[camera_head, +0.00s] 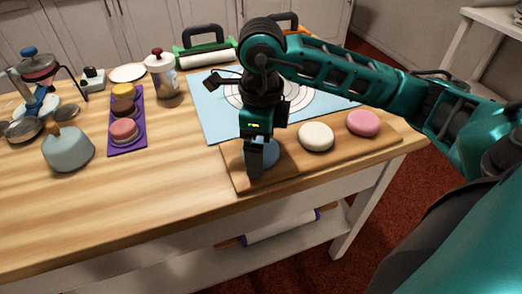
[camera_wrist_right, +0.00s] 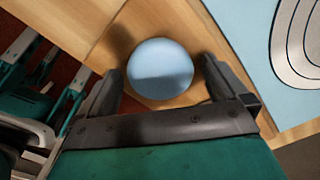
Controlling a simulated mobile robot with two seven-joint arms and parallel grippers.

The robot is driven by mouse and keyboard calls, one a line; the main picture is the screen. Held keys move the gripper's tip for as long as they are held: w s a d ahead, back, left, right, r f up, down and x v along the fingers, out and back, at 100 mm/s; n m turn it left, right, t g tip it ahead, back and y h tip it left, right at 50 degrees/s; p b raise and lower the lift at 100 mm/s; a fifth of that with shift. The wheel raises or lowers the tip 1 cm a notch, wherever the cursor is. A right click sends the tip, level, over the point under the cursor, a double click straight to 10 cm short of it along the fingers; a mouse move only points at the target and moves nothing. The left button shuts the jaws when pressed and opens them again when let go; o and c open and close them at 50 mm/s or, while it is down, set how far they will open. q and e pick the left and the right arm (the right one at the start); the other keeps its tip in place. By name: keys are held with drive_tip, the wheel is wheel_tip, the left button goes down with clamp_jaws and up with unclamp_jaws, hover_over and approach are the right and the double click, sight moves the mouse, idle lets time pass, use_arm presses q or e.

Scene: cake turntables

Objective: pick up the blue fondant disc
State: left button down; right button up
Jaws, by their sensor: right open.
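The blue fondant disc (camera_head: 270,153) lies at the left end of the wooden board (camera_head: 290,172). My right gripper (camera_head: 254,165) points down over it and hides part of it in the head view. In the right wrist view the disc (camera_wrist_right: 160,68) sits between and just beyond the two open fingers of my right gripper (camera_wrist_right: 163,85). No contact with the disc can be made out. My left gripper does not show.
A white disc (camera_head: 316,137) and a pink disc (camera_head: 363,123) lie to the right on the same board. A blue mat (camera_head: 215,115) lies behind the board. A purple tray (camera_head: 113,148) with several small cakes and a pale blue kettle-shaped vessel (camera_head: 68,150) stand left. The front left tabletop is clear.

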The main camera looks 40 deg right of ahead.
drive_tip(key=shift+c, duration=0.5)
drive_tip(key=c, duration=0.9)
drive_tip(key=shift+c, duration=0.4)
drive_tip(key=shift+r, duration=0.15)
